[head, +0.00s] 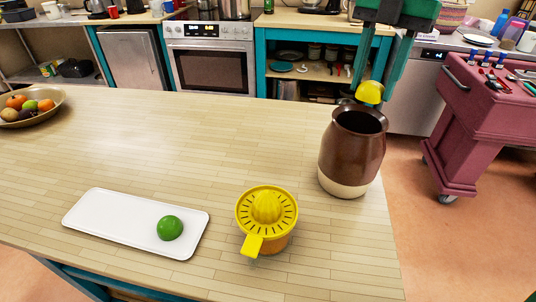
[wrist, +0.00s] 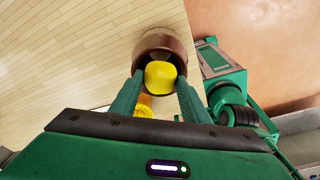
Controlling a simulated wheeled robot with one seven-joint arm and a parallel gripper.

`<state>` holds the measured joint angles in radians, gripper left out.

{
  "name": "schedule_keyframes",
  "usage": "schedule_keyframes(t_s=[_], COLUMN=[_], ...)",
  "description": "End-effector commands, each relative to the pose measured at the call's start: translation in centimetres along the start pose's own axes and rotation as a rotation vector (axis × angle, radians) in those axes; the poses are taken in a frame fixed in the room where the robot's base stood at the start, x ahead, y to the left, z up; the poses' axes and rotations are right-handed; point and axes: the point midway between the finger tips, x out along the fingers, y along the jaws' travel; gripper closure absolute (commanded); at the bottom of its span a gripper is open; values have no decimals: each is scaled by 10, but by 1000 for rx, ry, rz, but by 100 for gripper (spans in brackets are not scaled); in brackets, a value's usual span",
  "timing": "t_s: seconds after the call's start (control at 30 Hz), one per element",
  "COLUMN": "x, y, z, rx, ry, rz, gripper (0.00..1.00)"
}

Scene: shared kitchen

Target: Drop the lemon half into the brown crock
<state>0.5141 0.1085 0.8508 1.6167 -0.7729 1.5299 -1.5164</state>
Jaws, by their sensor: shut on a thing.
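The lemon half (head: 370,92) is yellow and held between the fingertips of my gripper (head: 375,85), just above the rim of the brown crock (head: 352,150). In the wrist view my gripper (wrist: 160,82) is shut on the lemon half (wrist: 160,75), which lies in front of the crock's mouth (wrist: 150,42). The crock is brown with a cream base and stands upright near the table's right edge. Its inside is mostly hidden.
A yellow citrus juicer (head: 267,212) stands on the table left of the crock. A white tray (head: 110,217) holds a green lime (head: 170,228). A fruit bowl (head: 50,106) is at the far left. A red cart (head: 490,115) stands beyond the table's right edge. The table's middle is clear.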

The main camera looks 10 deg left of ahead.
Motion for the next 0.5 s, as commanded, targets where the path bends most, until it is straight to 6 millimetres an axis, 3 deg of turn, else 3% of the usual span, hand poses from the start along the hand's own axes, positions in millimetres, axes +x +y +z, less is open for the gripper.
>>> schedule_keyframes(t_s=[0.1,0.13,0.2,0.5], x=[0,0,0,0], y=[0,0,0,0], z=[0,0,0,0], rx=[0,0,0,-1], ry=[0,0,0,1], rz=[0,0,0,0], gripper=[100,51,36,36])
